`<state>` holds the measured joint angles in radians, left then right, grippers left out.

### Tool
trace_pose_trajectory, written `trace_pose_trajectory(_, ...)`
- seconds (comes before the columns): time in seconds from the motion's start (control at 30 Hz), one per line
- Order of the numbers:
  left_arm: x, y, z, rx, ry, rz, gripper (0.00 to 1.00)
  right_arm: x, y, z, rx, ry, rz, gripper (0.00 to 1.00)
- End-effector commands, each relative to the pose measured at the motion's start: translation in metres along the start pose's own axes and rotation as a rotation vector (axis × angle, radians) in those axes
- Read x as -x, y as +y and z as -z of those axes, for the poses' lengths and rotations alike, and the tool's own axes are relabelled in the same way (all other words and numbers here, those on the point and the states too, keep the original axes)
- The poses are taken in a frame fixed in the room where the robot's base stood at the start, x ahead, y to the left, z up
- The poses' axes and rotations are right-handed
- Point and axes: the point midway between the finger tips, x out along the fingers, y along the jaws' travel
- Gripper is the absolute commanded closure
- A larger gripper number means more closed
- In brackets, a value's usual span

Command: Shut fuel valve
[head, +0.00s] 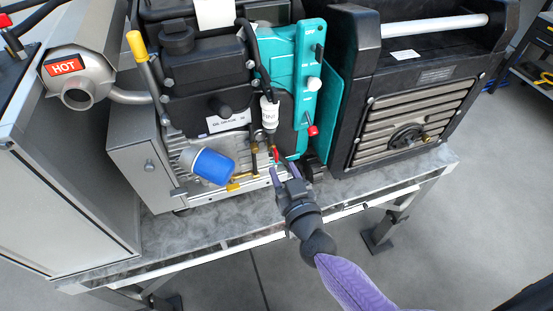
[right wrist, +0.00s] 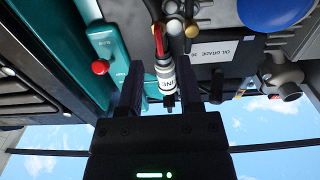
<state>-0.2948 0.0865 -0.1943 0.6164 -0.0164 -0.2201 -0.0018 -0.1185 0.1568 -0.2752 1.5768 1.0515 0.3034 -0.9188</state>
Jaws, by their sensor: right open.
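A small red lever (head: 277,155), which looks like the fuel valve handle, sits low on the engine's front, below a white inline filter (head: 270,113). In the right wrist view the red lever (right wrist: 158,42) shows beyond the filter (right wrist: 165,76), between the lines of my fingers. My right gripper (head: 283,170) is open and empty, its fingertips just in front of the lever. In the right wrist view its two dark fingers (right wrist: 160,82) stand apart; I cannot tell whether they touch anything. The valve body is partly hidden. My left gripper is out of view.
A blue oil filter (head: 212,166) and brass fittings (head: 254,146) sit left of the lever. A teal panel (head: 291,82) with a red knob (head: 313,130) stands to the right. A muffler marked HOT (head: 82,76) is far left. The bench's front edge is clear.

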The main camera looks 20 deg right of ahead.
Motion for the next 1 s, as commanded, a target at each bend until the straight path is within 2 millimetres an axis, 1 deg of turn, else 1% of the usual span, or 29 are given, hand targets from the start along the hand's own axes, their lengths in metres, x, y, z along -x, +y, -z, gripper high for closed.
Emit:
trace_pose_trajectory(0.03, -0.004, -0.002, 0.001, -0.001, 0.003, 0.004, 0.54, -0.012, 0.000, -0.002, 0.000, 0.003, -0.001, 0.54)
trace_pose_trajectory(0.1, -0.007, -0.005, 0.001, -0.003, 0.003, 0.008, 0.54, -0.025, 0.000, -0.002, -0.001, 0.000, 0.000, 0.54)
trace_pose_trajectory(0.23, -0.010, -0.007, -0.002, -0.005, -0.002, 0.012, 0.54, -0.041, 0.000, -0.002, 0.000, -0.001, -0.001, 0.54)
trace_pose_trajectory(0.37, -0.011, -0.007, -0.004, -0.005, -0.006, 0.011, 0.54, -0.047, 0.000, -0.002, 0.001, -0.002, 0.000, 0.54)
trace_pose_trajectory(0.57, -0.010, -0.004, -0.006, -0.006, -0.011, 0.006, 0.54, -0.047, 0.000, -0.001, 0.000, -0.003, 0.001, 0.54)
trace_pose_trajectory(0.67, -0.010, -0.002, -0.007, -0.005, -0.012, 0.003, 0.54, -0.047, 0.000, -0.001, 0.001, -0.003, 0.001, 0.73)
trace_pose_trajectory(0.7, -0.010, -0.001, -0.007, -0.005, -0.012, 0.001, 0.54, -0.047, 0.000, -0.001, 0.001, -0.003, 0.001, 0.82)
trace_pose_trajectory(0.8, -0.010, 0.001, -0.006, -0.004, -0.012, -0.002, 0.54, -0.047, 0.000, -0.001, 0.001, -0.003, 0.001, 1.00)
trace_pose_trajectory(1.0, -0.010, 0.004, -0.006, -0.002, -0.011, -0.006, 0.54, -0.046, 0.000, -0.001, 0.001, -0.003, 0.001, 1.00)
